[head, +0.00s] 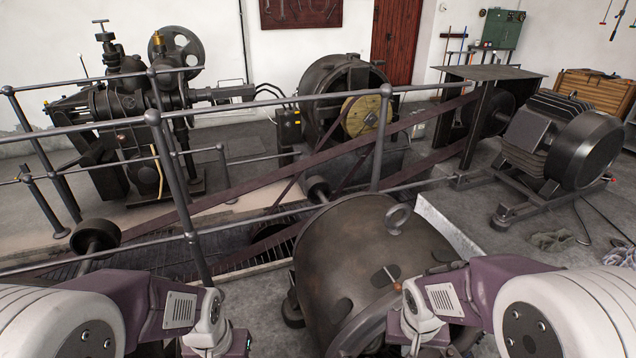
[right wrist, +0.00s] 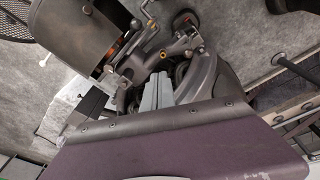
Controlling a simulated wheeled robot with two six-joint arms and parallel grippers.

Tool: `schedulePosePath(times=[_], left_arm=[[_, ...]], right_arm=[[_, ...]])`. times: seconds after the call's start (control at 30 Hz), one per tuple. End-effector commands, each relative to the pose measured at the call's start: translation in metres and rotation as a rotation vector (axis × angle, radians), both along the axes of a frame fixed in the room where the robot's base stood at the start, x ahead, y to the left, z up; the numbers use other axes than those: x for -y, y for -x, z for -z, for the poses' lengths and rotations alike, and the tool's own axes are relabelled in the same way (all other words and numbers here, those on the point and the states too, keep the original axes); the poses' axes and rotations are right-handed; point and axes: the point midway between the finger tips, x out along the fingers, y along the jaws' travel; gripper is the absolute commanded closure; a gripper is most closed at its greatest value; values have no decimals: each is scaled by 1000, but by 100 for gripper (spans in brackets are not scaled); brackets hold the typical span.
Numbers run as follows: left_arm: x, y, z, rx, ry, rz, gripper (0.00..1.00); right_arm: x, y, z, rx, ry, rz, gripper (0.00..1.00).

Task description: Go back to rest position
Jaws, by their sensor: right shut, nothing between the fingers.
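My right arm (head: 500,290) comes in from the lower right in the head view, and its wrist sits at the bottom edge over the near dynamo housing. In the right wrist view my right gripper (right wrist: 157,82) shows as two grey fingers, shut together with nothing between them. Metal levers and fittings (right wrist: 185,45) lie beyond the fingertips; I cannot tell whether they touch. My left arm (head: 130,300) is bent in from the lower left in the head view. Its wrist is at the bottom edge and its fingers are hidden below the frame.
A large dark rounded dynamo housing (head: 375,250) with a lifting ring stands close in front, between my arms. Metal railings (head: 190,235) cross the left and middle. Beyond are a belt (head: 250,180), an engine (head: 125,120) and a motor (head: 565,140).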

Motion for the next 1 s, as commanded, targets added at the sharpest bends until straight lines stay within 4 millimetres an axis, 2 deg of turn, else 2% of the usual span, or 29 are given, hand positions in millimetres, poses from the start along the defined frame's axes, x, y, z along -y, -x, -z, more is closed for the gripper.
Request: schedulePosePath(times=[0.03, 0.1, 0.2, 0.23, 0.3, 0.5, 0.6, 0.7, 1.0], left_arm=[[0, 0, 0, 0, 0, 0, 100], [0, 0, 0, 0, 0, 0, 100], [0, 0, 0, 0, 0, 0, 100], [0, 0, -24, -2, 0, 0, 100], [0, 0, -49, 0, 0, 0, 100], [0, 0, -106, 0, 0, 0, 100], [0, 0, -125, 0, 0, 0, 100], [0, 0, -130, 0, 0, 0, 100], [0, 0, -126, 0, 0, 0, 100]], right_arm=[[3, 12, -3, 2, -34, 20, 100], [-8, 27, 1, -20, -74, -32, 100], [-16, 33, 4, -39, -90, -181, 100], [-16, 32, -20, -38, -89, -179, 100], [-16, 32, -45, -38, -88, -177, 100], [-16, 32, -102, -39, -87, -178, 100], [-16, 32, -120, -39, -87, -178, 100], [-16, 32, -125, -39, -87, -178, 100], [-16, 32, -121, -39, -87, -178, 100]])
